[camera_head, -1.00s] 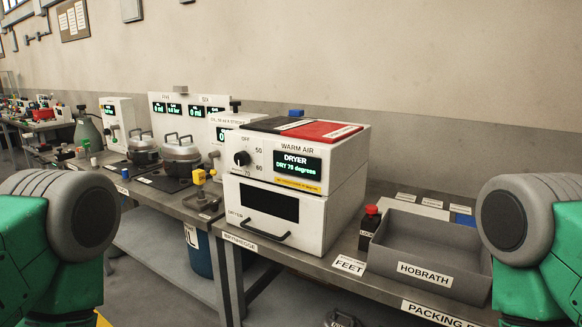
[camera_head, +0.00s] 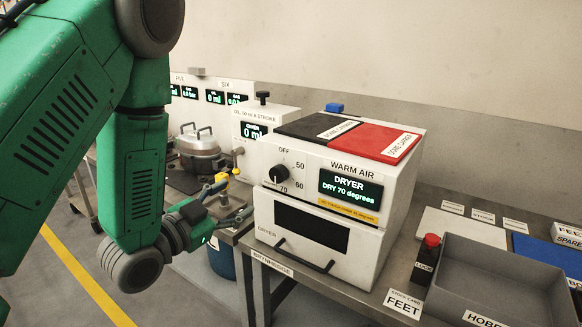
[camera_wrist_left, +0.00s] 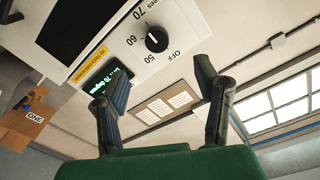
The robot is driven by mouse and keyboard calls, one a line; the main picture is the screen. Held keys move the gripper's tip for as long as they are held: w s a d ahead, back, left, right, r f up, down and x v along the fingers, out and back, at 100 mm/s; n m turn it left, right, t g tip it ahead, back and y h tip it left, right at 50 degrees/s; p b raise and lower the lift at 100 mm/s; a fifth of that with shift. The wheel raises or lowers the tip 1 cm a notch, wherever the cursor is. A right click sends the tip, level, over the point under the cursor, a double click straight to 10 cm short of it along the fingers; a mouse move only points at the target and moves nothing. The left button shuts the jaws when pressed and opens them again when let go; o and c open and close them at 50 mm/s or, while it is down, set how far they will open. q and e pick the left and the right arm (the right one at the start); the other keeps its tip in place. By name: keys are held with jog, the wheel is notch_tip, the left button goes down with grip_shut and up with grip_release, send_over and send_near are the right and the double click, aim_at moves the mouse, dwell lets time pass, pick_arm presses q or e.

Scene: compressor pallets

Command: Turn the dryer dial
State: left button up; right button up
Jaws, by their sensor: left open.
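The dryer (camera_head: 330,236) is a white box on the bench with a black handle at its front. Its black dial (camera_head: 278,174) sits left of a display (camera_head: 350,190) reading "DRY 70 degrees". The dial scale shows OFF, 50, 60 and 70. My left gripper (camera_head: 236,200) is low and left of the dryer front, apart from it. In the left wrist view the picture is turned over; the dial (camera_wrist_left: 157,39) shows beyond the spread, empty fingers (camera_wrist_left: 163,76), with nothing between them. My right gripper is out of view.
A red lid (camera_head: 388,143) and a black one lie on the dryer top. A red-topped lock item (camera_head: 427,258) and grey tray (camera_head: 505,280) are at right.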

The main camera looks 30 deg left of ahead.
aim_at(276, 176)
pick_arm(q)
jog(key=w+d, duration=0.1)
jog(key=w, duration=0.3)
jog(key=w+d+p, duration=0.1)
jog(key=w, duration=0.4)
jog(key=w+d, duration=0.2)
jog(key=w, duration=0.2)
jog(key=shift+w+r+p, duration=0.3)
jog(key=shift+r, duration=0.1)
jog(key=shift+d, duration=0.15)
jog(key=shift+s+a, duration=0.1)
jog(key=shift+a, duration=0.1)
jog(key=c, duration=0.7)
jog(key=shift+s+a+f, duration=0.15)
jog(key=shift+a+f, duration=0.05)
jog(key=shift+a, duration=0.35)
jog(key=shift+s+a+f, duration=0.1)
jog(key=shift+a+f, duration=0.1)
jog(key=shift+a, duration=0.35)
jog(key=c, duration=0.4)
jog(key=shift+d+r, duration=0.15)
jog(key=shift+d, duration=0.2)
jog(key=shift+c, duration=0.2)
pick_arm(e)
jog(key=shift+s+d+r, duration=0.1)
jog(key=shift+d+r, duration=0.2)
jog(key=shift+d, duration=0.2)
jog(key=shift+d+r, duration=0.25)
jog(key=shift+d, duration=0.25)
